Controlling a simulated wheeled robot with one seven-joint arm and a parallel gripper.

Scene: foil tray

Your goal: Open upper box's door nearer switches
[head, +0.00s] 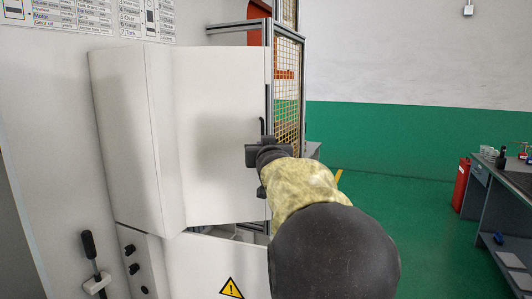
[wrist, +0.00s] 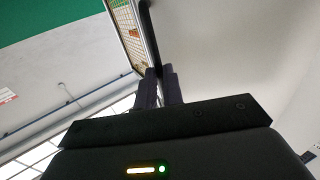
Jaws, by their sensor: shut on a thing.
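The upper box (head: 125,130) is white and mounted on the wall at the left of the head view. Its pale door (head: 220,125) faces me, with a thin dark handle (head: 262,126) at its right edge. My gripper (head: 264,148) is shut on the lower part of this handle. In the wrist view the dark fingers (wrist: 160,84) close around the end of the handle (wrist: 149,35), beside the pale door surface (wrist: 215,50). The exact contact is partly hidden by the fingers. I cannot tell clearly how far the door stands open.
Dark switches (head: 131,250) sit on the lower box, which bears a yellow warning triangle (head: 231,288). A black-handled lever (head: 90,245) is at the lower left. A metal-framed mesh guard (head: 287,95) stands right behind the door edge. Green floor (head: 420,225) is free up to the workbench (head: 510,185).

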